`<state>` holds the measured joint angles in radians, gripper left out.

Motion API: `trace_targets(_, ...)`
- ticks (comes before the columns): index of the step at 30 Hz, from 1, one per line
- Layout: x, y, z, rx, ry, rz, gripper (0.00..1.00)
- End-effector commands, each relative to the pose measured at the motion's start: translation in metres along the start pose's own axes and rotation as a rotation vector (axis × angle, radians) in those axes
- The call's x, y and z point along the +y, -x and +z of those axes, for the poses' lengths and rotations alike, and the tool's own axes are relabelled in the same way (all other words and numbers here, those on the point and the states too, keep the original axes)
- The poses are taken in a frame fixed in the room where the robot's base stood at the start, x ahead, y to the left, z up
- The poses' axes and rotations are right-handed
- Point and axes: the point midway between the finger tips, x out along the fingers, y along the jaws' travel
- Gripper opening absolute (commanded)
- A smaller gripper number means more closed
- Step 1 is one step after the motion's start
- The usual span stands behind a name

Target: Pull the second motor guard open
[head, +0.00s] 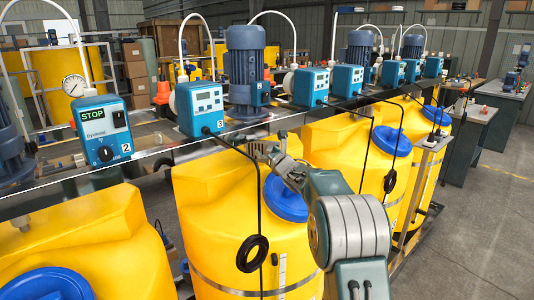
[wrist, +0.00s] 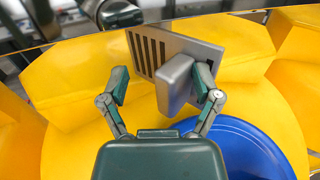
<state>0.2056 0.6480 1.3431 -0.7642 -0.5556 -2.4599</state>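A light grey guard (wrist: 188,43) with dark vent slots on its left face shows in the wrist view, above the yellow tank. A grey block like a handle (wrist: 174,86) sticks out from it towards my wrist. My gripper (wrist: 161,84) is open, with one finger on each side of the block. The right finger is close against the block's right edge; I cannot tell if it touches. A gap shows on the left.
Blue pumps, such as pump 3 (head: 203,106), and a tall blue motor (head: 246,68) stand along the rail. Yellow tanks (head: 225,200) with blue lids (head: 285,197) stand below. A black cable coil (head: 252,254) hangs in front. Open floor (head: 480,230) lies to the right.

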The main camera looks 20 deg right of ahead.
Motion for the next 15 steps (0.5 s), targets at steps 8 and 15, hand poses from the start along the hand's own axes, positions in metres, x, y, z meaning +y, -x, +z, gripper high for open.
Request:
trace_targets(8, 0.0039, -0.0009, 0.0026, -0.005, 0.002, 0.006, 0.66)
trace_targets(15, 0.0097, 0.0058, 0.0034, -0.005, 0.001, 0.007, 0.66)
